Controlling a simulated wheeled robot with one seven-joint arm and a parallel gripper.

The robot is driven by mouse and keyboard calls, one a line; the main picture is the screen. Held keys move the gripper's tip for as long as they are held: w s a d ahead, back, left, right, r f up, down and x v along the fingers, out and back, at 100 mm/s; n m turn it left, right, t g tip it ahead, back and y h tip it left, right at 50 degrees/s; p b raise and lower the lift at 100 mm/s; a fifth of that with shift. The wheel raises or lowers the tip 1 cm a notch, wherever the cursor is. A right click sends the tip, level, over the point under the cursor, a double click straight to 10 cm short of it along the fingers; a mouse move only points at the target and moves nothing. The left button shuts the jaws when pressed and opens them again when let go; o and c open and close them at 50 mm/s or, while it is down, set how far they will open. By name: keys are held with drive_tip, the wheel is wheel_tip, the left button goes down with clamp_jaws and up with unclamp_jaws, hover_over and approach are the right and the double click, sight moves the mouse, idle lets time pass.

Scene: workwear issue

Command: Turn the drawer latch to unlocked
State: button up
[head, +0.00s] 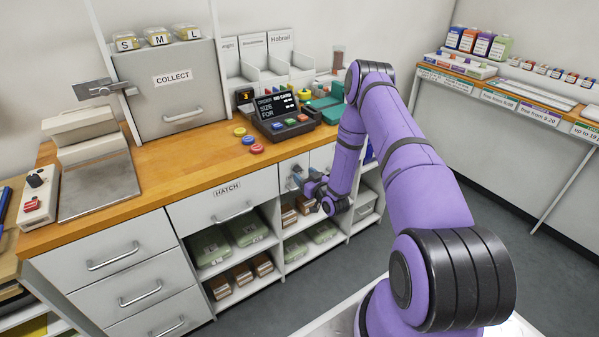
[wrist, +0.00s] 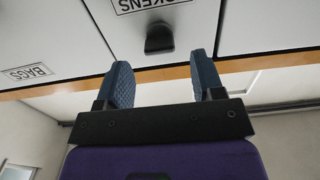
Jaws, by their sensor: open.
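In the wrist view a dark latch knob (wrist: 159,39) sits on a pale drawer front (wrist: 105,30), below a label whose visible part reads "OKENS". My gripper (wrist: 167,82) is open, with its two blue-grey fingers apart and nothing between them. The knob lies ahead of the gap between the fingertips; I see no contact. In the head view my gripper (head: 300,180) is at the small drawer fronts (head: 289,165) under the counter, right of the hatch. The gripper and arm partly hide those fronts there, and the latch's setting cannot be read.
In the wrist view a "BAGS" label (wrist: 28,73) marks the neighbouring front, and a wooden edge (wrist: 245,64) runs close by the fingers. In the head view the wooden counter (head: 190,150) is above my gripper, with a card terminal (head: 283,116) on it. Open shelves (head: 310,242) lie below.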

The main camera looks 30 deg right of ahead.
sight(300, 171)
drive_tip(key=shift+w, duration=1.95)
drive_tip(key=shift+c, duration=0.3)
drive_tip(key=c, duration=0.9)
